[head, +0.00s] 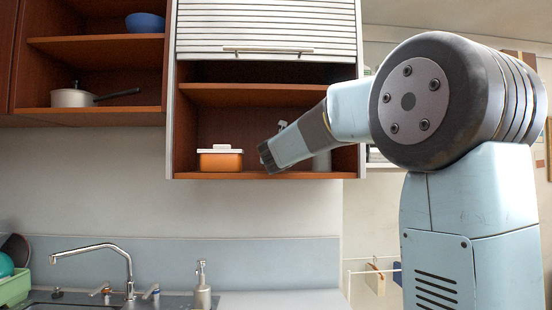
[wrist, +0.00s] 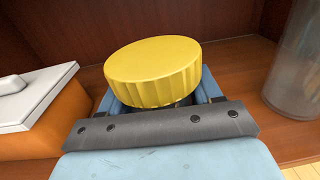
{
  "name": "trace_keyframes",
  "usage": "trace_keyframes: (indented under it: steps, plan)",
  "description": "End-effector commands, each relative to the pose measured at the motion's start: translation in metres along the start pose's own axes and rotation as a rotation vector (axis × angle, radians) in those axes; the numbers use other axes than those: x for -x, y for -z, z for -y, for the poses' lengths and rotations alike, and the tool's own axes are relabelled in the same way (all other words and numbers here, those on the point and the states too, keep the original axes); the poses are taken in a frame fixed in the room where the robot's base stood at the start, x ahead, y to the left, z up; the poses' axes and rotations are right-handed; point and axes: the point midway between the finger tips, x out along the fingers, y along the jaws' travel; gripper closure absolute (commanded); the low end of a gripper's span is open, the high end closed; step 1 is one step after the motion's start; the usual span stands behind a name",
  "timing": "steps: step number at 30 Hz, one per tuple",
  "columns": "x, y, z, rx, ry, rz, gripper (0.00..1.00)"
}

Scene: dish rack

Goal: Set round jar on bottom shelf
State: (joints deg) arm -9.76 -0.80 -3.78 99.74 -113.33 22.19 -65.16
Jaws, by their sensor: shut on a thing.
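The round jar shows in the wrist view as a ribbed yellow lid (wrist: 152,70); its body is hidden below the lid and behind my gripper. My gripper (wrist: 158,100) is shut on the jar, with a blue finger on each side under the lid. The bottom shelf (head: 230,175) is the reddish-brown lower board of the open middle cabinet. In the wrist view the shelf (wrist: 238,75) lies around the jar. I cannot tell whether the jar touches it. In the head view my arm reaches into this compartment, and the jar is hidden.
An orange box with a white lid (head: 220,159) stands left of my arm; it is close at left in the wrist view (wrist: 62,125). A grey translucent container (wrist: 298,65) stands at right. The cabinet's middle shelf (head: 240,94) is overhead. The sink tap (head: 115,250) is below.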

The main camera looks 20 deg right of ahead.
Motion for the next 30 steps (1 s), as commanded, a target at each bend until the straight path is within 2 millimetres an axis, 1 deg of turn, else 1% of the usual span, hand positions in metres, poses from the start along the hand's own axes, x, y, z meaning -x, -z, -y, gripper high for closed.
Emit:
trace_keyframes:
  steps: [10, 11, 19, 26, 30]
  plan:
    - [0.0001, 0.0031, 0.0002, -0.001, 0.0, 0.0, 0.77]
    - [0.0001, 0.0028, 0.0002, -0.001, 0.0, 0.0, 0.33]
    - [-0.0002, 0.0029, 0.0012, -0.001, 0.001, 0.0, 0.08]
    - [-0.0003, 0.0036, 0.0011, 0.0, 0.001, -0.001, 0.07]
    - [0.005, 0.003, 0.0011, -0.001, 0.001, 0.0, 0.07]
